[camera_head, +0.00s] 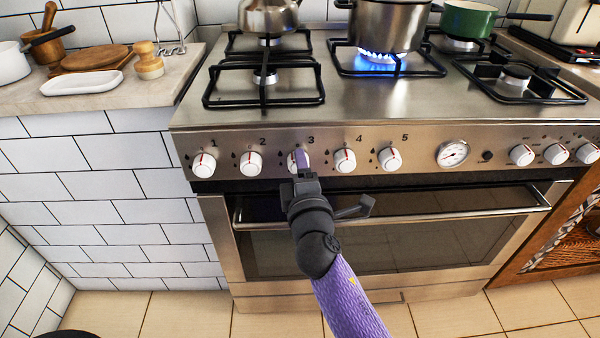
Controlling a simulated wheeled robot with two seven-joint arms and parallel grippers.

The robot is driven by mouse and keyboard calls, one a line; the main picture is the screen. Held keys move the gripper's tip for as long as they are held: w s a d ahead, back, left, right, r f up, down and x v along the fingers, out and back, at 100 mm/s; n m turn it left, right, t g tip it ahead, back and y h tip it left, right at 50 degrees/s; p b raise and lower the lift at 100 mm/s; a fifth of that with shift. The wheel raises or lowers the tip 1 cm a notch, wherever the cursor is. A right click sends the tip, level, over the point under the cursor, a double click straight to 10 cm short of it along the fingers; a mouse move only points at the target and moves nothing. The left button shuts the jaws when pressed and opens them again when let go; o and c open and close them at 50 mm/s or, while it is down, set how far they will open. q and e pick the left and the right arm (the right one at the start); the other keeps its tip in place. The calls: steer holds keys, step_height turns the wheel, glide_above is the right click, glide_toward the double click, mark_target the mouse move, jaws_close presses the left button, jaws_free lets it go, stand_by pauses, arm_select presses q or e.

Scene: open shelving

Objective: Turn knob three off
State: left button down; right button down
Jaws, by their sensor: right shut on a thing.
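Knob three (292,161) is a white knob below the number 3 on the stove's steel front panel. My right gripper (301,163) is on it from the front, shut on the knob. Blue flames (378,57) burn at the burner under a steel pot (392,25). My left gripper is not in view.
Similar white knobs sit close by, knob two (251,163) to the left and knob four (344,160) to the right. The oven handle (450,213) runs below, near my right arm. A kettle (268,14) and a green pan (468,18) stand on the stove.

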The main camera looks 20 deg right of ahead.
arm_select(q)
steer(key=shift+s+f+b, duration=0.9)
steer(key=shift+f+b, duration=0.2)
steer(key=shift+b, duration=0.05)
arm_select(e)
steer(key=m+h, duration=0.1)
steer(key=m, duration=0.6)
steer(key=shift+f, duration=0.15)
steer(key=shift+a+m, duration=0.1)
steer(key=shift+m, duration=0.2)
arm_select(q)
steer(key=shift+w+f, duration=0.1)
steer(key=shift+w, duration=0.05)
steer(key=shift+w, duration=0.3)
arm_select(e)
steer(key=shift+c, duration=1.2)
jaws_free()
steer(key=shift+o, duration=0.7)
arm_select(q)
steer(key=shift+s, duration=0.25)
